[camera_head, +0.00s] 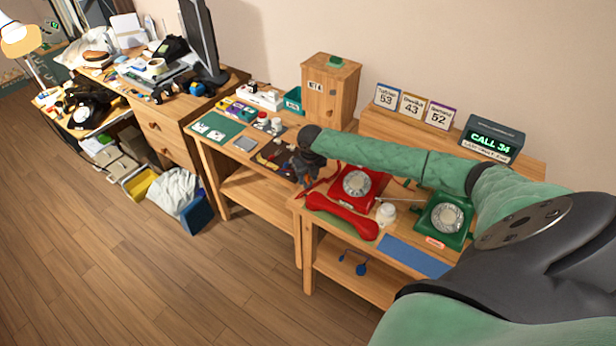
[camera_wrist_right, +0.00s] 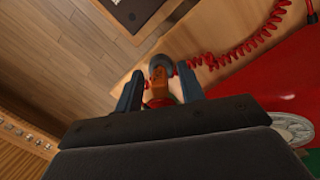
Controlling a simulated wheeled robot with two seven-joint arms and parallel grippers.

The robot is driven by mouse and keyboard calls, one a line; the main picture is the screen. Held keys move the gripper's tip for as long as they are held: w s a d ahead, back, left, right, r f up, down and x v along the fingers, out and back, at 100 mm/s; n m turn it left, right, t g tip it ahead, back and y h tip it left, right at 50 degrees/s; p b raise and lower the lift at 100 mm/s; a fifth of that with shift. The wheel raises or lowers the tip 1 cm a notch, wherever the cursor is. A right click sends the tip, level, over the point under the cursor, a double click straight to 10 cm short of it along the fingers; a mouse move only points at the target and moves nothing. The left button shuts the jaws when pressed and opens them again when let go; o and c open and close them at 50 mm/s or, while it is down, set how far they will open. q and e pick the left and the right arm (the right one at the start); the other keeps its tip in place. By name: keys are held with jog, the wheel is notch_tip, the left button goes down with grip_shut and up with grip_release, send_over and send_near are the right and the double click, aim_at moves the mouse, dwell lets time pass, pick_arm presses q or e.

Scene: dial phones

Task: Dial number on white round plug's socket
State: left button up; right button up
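A red dial phone (camera_head: 358,186) with its red handset (camera_head: 342,215) in front sits on the right desk. A green dial phone (camera_head: 444,218) stands to its right. A small white round object (camera_head: 386,213) is between them; I cannot tell if it is a plug. My right gripper (camera_head: 305,168) is left of the red phone, at the desk's left edge. In the wrist view, its two fingers (camera_wrist_right: 160,82) stand apart, with an orange piece with a grey round end (camera_wrist_right: 162,70) between them. I cannot tell if they grip it. My left gripper is not in view.
A display (camera_head: 491,140) reads "CALL 34". Number cards (camera_head: 412,105) show 53, 43 and 52. A wooden cabinet (camera_head: 330,92) stands behind my right gripper. A red coiled cord (camera_wrist_right: 235,50) lies near the fingers.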

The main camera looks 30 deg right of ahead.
jog(key=shift+r+b, duration=0.3)
jog(key=shift+r, duration=0.05)
jog(key=r, duration=0.2)
jog(key=r+b, duration=0.2)
jog(key=r, duration=0.1)
jog(key=shift+s+r, duration=0.35)
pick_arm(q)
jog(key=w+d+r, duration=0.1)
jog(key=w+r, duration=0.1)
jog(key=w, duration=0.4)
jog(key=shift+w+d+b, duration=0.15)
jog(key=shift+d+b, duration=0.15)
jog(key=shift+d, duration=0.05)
pick_arm(e)
jog(key=shift+s+r, duration=0.15)
jog(key=shift+r, duration=0.5)
jog(key=shift+a, duration=0.1)
